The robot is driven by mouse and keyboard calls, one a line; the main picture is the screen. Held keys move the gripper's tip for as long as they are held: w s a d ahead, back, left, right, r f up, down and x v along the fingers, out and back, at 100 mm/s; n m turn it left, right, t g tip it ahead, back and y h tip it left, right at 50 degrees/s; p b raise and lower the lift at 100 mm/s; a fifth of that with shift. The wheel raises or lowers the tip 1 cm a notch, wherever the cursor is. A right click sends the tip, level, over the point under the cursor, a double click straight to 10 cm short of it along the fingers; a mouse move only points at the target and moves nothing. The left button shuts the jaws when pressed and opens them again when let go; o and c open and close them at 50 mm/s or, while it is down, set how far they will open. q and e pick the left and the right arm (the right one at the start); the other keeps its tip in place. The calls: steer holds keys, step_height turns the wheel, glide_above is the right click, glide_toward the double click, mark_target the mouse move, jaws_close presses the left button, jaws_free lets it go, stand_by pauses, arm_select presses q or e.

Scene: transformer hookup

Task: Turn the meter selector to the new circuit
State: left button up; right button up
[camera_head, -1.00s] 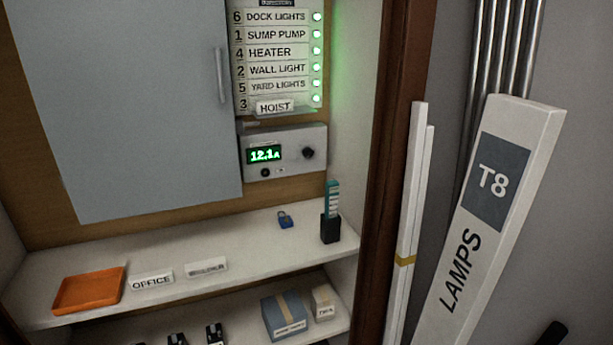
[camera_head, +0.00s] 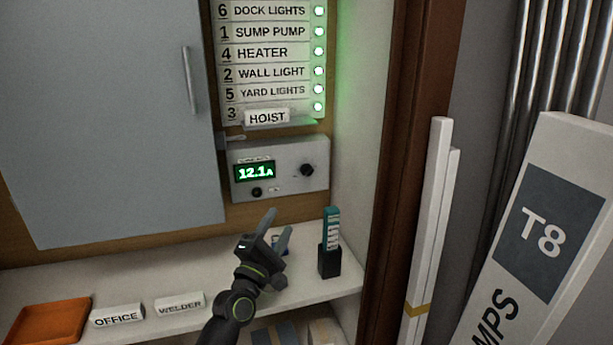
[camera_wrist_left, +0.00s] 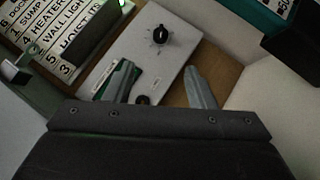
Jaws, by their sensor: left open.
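The meter box (camera_head: 282,176) is a grey unit on the cabinet's back panel, below the circuit list. Its green display (camera_head: 255,172) reads 12.1A. A round black selector knob (camera_head: 306,170) sits at the right of its face, and a smaller black knob (camera_head: 257,192) is below the display. In the left wrist view the selector knob (camera_wrist_left: 160,34) shows with marks around it, beyond the fingers. My left gripper (camera_head: 279,226) is open and empty, below and in front of the box, apart from it. My right gripper is not in view.
The circuit list (camera_head: 270,70) has a HOIST label (camera_head: 267,117) at its bottom and several green lights. On the shelf (camera_head: 130,258) are an orange tray (camera_head: 45,325), OFFICE (camera_head: 117,317) and WELDER (camera_head: 180,303) labels, and a black holder (camera_head: 329,262) with a teal strip. A grey door (camera_head: 110,120) covers the left.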

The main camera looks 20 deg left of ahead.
mark_target(306, 175)
arm_select(q)
steer(key=b+x, duration=0.1)
steer(key=x, duration=1.3)
steer(key=shift+f+b, duration=0.25)
steer(key=shift+b, duration=0.15)
steer(key=shift+b+x, duration=0.3)
steer(key=shift+x, duration=0.7)
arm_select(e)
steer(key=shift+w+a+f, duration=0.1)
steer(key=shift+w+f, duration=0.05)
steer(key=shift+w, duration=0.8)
arm_select(q)
steer(key=shift+r, duration=0.15)
steer(key=shift+s, duration=0.1)
steer(key=c, duration=1)
